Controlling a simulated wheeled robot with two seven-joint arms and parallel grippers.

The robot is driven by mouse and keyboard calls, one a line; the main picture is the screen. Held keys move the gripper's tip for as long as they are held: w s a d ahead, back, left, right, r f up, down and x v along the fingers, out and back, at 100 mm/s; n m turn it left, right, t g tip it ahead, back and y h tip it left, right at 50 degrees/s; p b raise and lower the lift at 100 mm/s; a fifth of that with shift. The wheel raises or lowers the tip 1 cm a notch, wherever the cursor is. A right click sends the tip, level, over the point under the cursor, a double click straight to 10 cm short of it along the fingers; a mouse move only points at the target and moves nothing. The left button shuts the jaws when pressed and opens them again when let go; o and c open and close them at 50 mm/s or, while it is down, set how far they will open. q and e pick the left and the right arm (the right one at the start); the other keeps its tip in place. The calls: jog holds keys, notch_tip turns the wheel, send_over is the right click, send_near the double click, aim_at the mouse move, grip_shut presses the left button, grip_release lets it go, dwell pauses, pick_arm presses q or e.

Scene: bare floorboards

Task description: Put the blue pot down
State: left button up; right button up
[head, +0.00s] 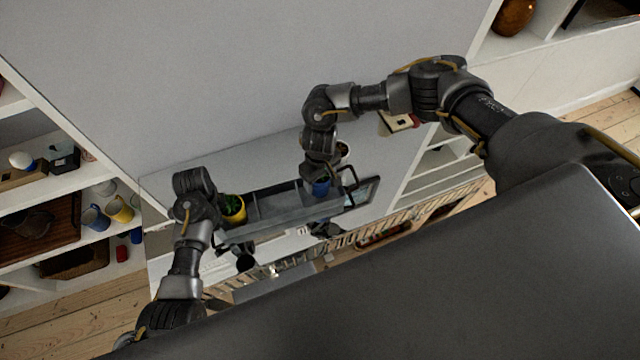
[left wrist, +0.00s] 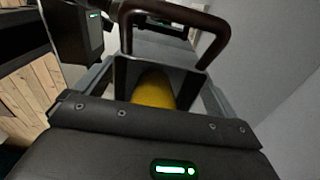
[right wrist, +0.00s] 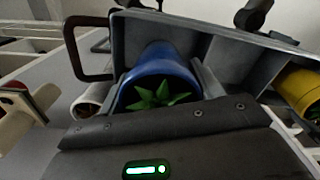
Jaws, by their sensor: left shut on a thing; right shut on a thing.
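The blue pot (head: 320,187) is at the right end of a grey tray (head: 290,212) with dark handles. In the right wrist view the blue pot (right wrist: 165,70) with its green plant is between the fingers of my right gripper (right wrist: 160,95), which is shut on it. It is tilted in that view; its contact with the tray floor is hidden. My left gripper (head: 205,228) is at the tray's left end, beside a yellow pot (head: 233,208). It is shut, seemingly on the tray; its exact grip is hidden. The handle (left wrist: 175,15) rises before the left wrist camera.
Another pot (head: 343,150) stands behind the right gripper. A shelf with mugs (head: 95,217) is at the left.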

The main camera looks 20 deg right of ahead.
jog(key=shift+f, duration=1.8)
jog(key=shift+f, duration=0.1)
jog(key=o, duration=1.3)
notch_tip(320, 180, up, 12)
jog(key=shift+r, duration=0.1)
pick_arm(q)
jog(key=o, duration=0.9)
jog(key=shift+c, duration=0.2)
